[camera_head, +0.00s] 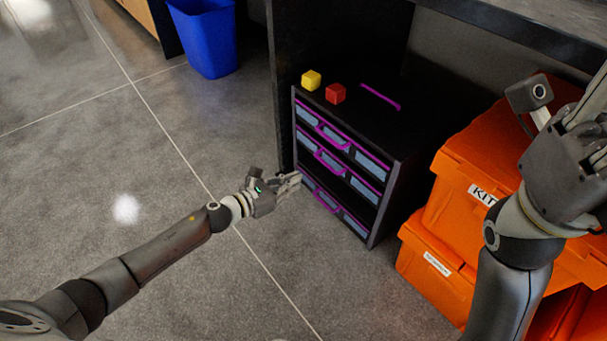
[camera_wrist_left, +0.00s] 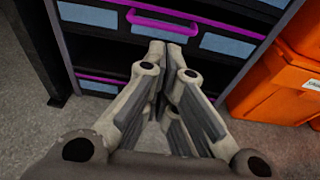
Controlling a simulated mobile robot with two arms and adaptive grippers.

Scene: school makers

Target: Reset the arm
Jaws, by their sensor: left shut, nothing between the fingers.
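My left gripper (camera_head: 291,183) is shut and empty in front of the black drawer cabinet (camera_head: 395,165), close to its lower left front. In the left wrist view its fingertips (camera_wrist_left: 166,52) are together, just below a purple handle (camera_wrist_left: 162,21); I cannot tell whether they touch the cabinet. The fingers hide part of the lower drawer front. The cabinet has three drawers with purple handles and pale blue panels. My right gripper (camera_head: 590,165) is at the right edge of the head view, above the orange boxes; its fingers are not clear enough to judge.
A blue bin (camera_head: 205,38) stands at the back left. The grey floor (camera_head: 150,140) at left is clear.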

